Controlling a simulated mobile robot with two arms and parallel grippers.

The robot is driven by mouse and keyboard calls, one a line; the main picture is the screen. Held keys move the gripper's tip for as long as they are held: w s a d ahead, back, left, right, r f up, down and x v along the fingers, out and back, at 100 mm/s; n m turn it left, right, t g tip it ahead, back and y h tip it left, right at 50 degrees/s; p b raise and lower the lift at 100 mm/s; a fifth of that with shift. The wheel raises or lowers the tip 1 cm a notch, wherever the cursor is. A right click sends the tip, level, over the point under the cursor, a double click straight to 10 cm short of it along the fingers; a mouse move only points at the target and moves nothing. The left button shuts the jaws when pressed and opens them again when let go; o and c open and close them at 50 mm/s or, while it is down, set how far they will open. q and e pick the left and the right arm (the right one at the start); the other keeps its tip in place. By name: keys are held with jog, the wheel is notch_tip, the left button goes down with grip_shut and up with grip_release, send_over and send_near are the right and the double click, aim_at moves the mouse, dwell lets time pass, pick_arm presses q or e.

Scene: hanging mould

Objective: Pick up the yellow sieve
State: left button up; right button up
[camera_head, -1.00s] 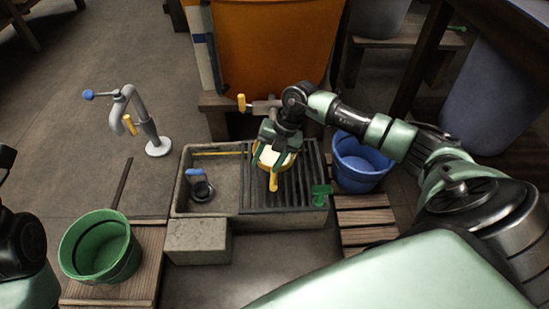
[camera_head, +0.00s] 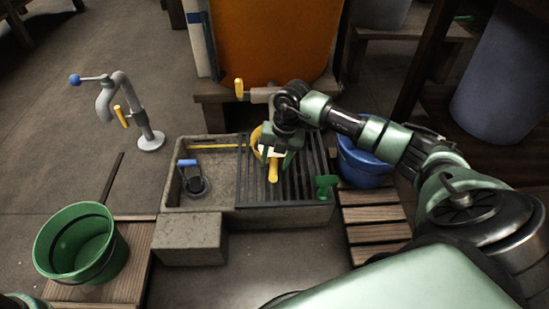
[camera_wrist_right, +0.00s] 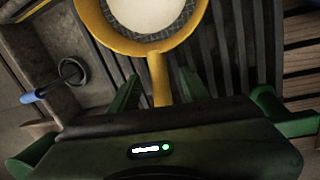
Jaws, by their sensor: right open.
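The yellow sieve (camera_head: 273,172) lies on the dark slatted rack of the stone sink, its handle pointing toward me. My right gripper (camera_head: 276,156) is over it and hides part of its bowl in the head view. In the right wrist view the sieve's rim (camera_wrist_right: 112,38) is at the top, with a pale round mass inside over the mesh. My right gripper (camera_wrist_right: 158,88) is open, its green fingers on either side of the sieve's handle. I cannot tell whether they touch it.
The stone sink (camera_head: 192,240) holds a blue-handled ring tool (camera_head: 190,178) in its basin. A green object (camera_head: 326,186) is at the rack's right end. A blue bucket (camera_head: 362,165) stands right, a green bucket (camera_head: 82,245) left. A grey tap (camera_head: 130,105) stands behind left; an orange barrel (camera_head: 270,45) behind.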

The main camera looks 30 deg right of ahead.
jog(key=shift+f, duration=0.1)
grip_shut()
dwell(0.4)
